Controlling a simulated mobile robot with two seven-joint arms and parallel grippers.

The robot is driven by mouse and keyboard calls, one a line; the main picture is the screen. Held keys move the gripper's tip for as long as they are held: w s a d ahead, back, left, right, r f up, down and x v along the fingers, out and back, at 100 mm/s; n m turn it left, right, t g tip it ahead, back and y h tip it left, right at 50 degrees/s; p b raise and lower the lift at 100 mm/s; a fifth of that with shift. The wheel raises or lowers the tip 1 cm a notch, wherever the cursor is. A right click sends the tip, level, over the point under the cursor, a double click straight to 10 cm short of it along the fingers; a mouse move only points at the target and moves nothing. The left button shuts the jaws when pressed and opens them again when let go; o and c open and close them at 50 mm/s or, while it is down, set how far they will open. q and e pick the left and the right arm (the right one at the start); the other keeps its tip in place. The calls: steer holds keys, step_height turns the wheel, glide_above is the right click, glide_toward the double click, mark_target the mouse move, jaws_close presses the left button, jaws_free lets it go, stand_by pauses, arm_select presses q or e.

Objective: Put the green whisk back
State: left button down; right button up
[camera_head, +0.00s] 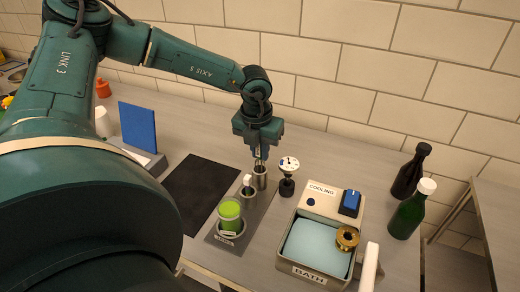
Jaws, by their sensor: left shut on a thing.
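My left gripper (260,156) points down and is shut on a small, thin thing, mostly hidden between the fingers. Its colour and shape are too small to tell, so I cannot tell whether it is the green whisk. It is right above or partly in a metal tube (260,176) at the back of a grey rack (233,244). In the same rack stand a small white-topped item (248,187) and, at the front, a bright green container (229,211) in a labelled holder. My right gripper is not in view.
A white-topped gauge (288,168) stands just right of the tube. Farther right is a cooling bath (288,265) with a brass ring (347,238). Dark bottle (411,173) and green bottle (411,210) stand beyond. A black mat (199,192) lies clear on the left.

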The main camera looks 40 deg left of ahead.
arm_select(q)
steer(key=c, duration=1.4)
jaws_free()
steer(key=shift+f, duration=0.1)
steer(key=shift+r+p, duration=0.4)
steer(key=shift+r, duration=0.05)
step_height(320, 180, up, 11)
steer(key=s+b, duration=0.1)
steer(key=shift+s+d+r, duration=0.15)
steer(key=shift+s+d, duration=0.15)
steer(key=shift+s, duration=0.05)
